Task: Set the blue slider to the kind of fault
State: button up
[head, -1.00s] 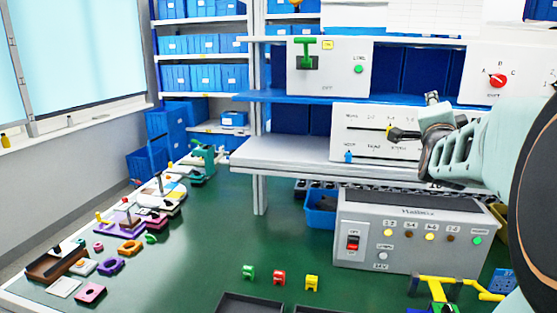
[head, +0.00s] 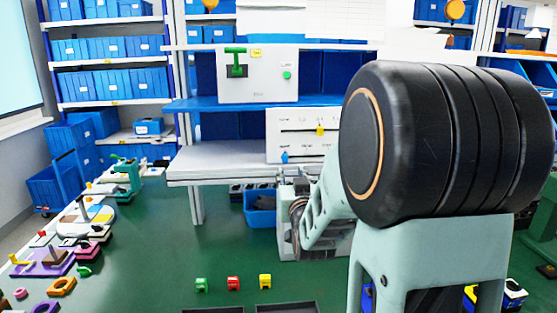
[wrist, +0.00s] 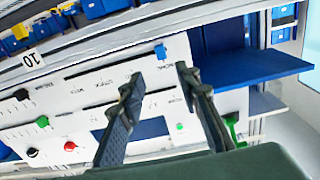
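The white slider panel (head: 290,122) stands on the shelf with two horizontal slots. The blue slider (head: 285,157) sits at the left end of the lower slot; a yellow slider (head: 320,130) is on the upper slot. In the wrist view, the panel is turned and the blue slider (wrist: 160,51) is at the right end of its slot. My gripper (wrist: 158,75) is open, its two dark fingers apart, with the blue slider showing just beyond and between the tips. Nothing is between the fingers. The panel's labels are too small to read surely. My arm hides the panel's right part.
A white box with a green lever (head: 236,62) stands on the upper blue shelf. The grey shelf edge (head: 215,176) runs below the panel. A blue bin (head: 259,207) stands under the shelf.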

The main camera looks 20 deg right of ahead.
aim_at(285, 159)
jog(key=p+x, duration=0.2)
jog(key=x, duration=0.8)
jog(key=shift+w+f, duration=0.15)
jog(key=shift+w, duration=0.25)
grip_shut()
